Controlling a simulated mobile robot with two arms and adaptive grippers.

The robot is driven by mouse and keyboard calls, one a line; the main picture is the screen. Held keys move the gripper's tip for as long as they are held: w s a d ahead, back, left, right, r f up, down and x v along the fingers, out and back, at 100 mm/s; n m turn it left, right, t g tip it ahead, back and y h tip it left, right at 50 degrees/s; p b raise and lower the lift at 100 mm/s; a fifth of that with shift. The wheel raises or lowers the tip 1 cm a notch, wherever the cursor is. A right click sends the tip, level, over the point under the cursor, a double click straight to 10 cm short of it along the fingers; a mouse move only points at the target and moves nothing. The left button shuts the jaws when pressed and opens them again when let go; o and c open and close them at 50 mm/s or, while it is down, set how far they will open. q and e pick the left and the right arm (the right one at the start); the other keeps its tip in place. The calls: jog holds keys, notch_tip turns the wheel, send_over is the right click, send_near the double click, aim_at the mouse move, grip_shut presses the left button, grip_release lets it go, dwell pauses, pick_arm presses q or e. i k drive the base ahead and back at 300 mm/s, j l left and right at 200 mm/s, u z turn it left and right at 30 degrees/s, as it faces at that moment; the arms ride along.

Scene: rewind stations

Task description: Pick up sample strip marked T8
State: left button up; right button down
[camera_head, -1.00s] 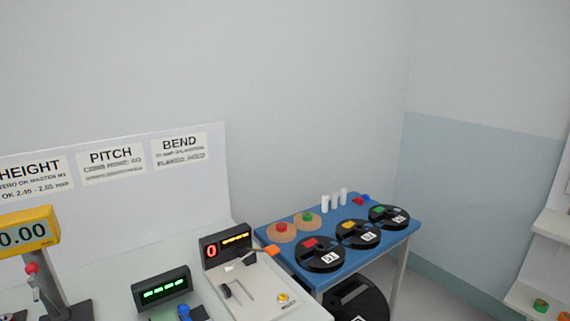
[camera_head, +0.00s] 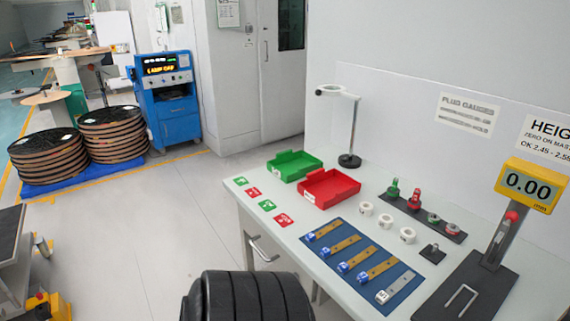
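Several sample strips (camera_head: 346,245) lie side by side on a blue mat (camera_head: 322,256) on the white bench. Most are tan with a blue end block. The strip nearest the front right (camera_head: 402,284) is greyer with a whitish end block. Small marks show on the end blocks but are too small to read, so I cannot tell which strip is T8. Neither of my grippers is in view.
A green tray (camera_head: 294,165) and a red tray (camera_head: 350,190) stand behind the mat. White rings (camera_head: 386,221), a gauge holder (camera_head: 452,233) and a yellow height gauge (camera_head: 527,186) are to the right. A blue cabinet (camera_head: 174,105) and reel stacks (camera_head: 112,133) stand far left.

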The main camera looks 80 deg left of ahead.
aim_at(311, 237)
jog(key=u, duration=2.2)
